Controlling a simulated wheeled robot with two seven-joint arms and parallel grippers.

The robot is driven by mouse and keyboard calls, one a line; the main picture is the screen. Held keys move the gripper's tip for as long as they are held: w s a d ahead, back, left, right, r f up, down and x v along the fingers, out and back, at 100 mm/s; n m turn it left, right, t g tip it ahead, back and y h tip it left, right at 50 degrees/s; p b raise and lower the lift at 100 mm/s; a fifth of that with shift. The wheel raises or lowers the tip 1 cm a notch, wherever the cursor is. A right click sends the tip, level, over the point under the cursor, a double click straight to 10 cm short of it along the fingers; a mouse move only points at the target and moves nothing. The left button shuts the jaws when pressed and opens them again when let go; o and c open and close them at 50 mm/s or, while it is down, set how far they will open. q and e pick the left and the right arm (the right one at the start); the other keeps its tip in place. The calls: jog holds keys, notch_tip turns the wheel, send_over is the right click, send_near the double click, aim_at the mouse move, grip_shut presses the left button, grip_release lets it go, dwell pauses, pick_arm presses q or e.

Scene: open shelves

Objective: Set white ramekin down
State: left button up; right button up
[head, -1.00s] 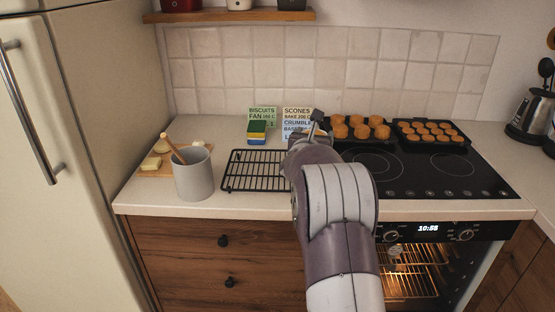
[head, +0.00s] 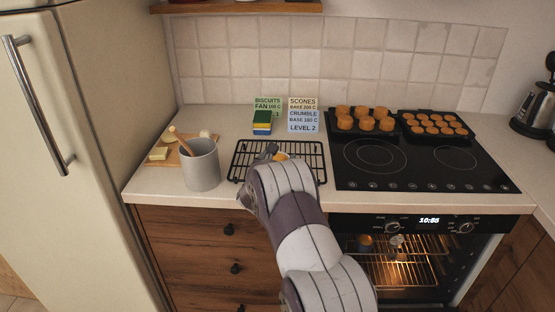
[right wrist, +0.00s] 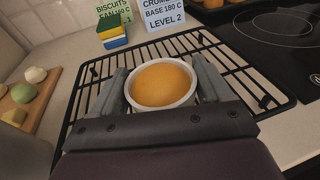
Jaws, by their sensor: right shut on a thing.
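The white ramekin (right wrist: 162,103) with a golden-orange filling sits upright between the fingers of my right gripper (right wrist: 160,88) in the right wrist view. The gripper is shut on it, one finger on each side. Both are over the black wire cooling rack (right wrist: 222,57); I cannot tell whether the ramekin touches the wires. In the head view my right arm hides most of the ramekin, and only a bit of its orange top (head: 281,156) shows above the rack (head: 316,163). My left gripper is not in view.
A grey crock (head: 202,167) with a wooden tool stands left of the rack, beside a cutting board (head: 173,159). Stacked sponges (head: 262,123) and recipe cards (head: 304,115) are behind it. Right is the hob (head: 402,166) with muffin trays; the lit oven (head: 393,262) is below.

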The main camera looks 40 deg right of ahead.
jog(key=shift+f+b, duration=0.15)
jog(key=shift+b, duration=0.15)
jog(key=o, duration=1.1)
jog(key=shift+s+a+r+p, duration=0.1)
jog(key=shift+r+p, duration=0.2)
jog(key=shift+p, duration=0.1)
jog(key=b+v, duration=0.2)
jog(key=v, duration=1)
jog(key=s+a+f+n+g+y, duration=0.1)
jog(key=s+a+f+n+y, duration=0.15)
jog(key=a+n+y, duration=0.8)
jog(key=s+a+f+n+y, duration=0.1)
jog(key=a+f+n, duration=0.4)
jog(key=n, duration=1.2)
jog(key=s+a+f+n+g, duration=0.1)
jog(key=s+a+n+g, duration=0.1)
jog(key=s+n, duration=0.7)
jog(key=s+a+f+n+g+y, duration=0.1)
jog(key=s+a+f+n+g, duration=0.1)
jog(key=s+n+g, duration=0.3)
jog(key=s+a+n, duration=0.1)
jog(key=s+n, duration=0.3)
jog(key=n, duration=0.1)
jog(key=shift+s+a, duration=0.3)
jog(key=shift+y, duration=0.25)
